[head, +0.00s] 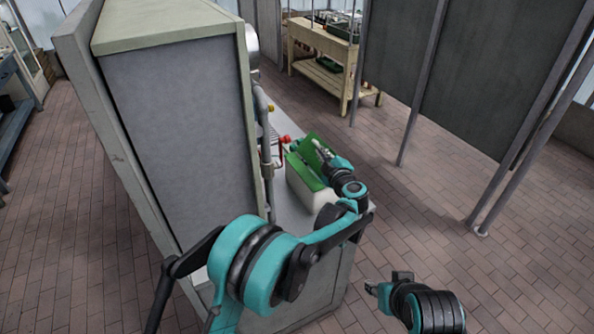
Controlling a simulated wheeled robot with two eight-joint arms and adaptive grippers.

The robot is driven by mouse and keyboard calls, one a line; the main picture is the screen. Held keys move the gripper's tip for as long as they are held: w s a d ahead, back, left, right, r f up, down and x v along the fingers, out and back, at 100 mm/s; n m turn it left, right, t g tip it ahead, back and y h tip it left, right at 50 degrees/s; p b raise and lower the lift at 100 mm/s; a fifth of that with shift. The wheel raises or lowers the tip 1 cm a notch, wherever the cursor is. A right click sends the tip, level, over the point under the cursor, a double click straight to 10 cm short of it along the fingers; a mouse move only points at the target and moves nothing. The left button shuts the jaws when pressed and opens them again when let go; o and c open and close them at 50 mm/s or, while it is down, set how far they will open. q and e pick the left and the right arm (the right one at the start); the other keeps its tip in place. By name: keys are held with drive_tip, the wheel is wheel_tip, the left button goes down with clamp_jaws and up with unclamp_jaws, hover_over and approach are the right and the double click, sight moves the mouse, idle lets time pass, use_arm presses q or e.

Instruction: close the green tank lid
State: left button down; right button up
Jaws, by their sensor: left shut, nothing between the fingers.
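The gripper and wrist hide part of the lid and the tank's right side. My right gripper (369,287) is low and right of the counter, away from the tank; its finger opening is unclear.
A tall grey cabinet (175,130) stands left of the tank, with a pipe (265,150) along its edge. A red-handled item (284,140) is just behind the tank. A wooden table (322,50) stands farther back. Dark panels (480,70) are at right; brick floor between is clear.

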sight(328, 147)
use_arm(q)
drive_tip(key=shift+w+d+f+m+g+y, duration=0.15)
drive_tip(key=shift+w+d+m, duration=0.15)
drive_tip(key=shift+d+m, duration=0.3)
drive_tip(key=shift+w+d+f+m+g+y, duration=0.15)
drive_tip(key=shift+w+d+m, duration=0.15)
drive_tip(key=shift+d+m, duration=0.25)
drive_tip(key=shift+w+d+f+m+g+y, duration=0.15)
drive_tip(key=shift+w+d+f+m, duration=0.1)
drive_tip(key=shift+d+m, duration=0.25)
drive_tip(key=shift+w+d+f+m+g+y, duration=0.15)
drive_tip(key=shift+w+d+f+m, duration=0.15)
drive_tip(key=shift+m, duration=0.25)
drive_tip(key=shift+w+d+f+m, duration=0.3)
drive_tip(key=shift+d+f+m, duration=0.25)
drive_tip(key=shift+m, duration=0.25)
drive_tip(key=shift+w+d+f, duration=0.2)
drive_tip(key=shift+d+f, duration=0.15)
drive_tip(key=shift+d, duration=0.05)
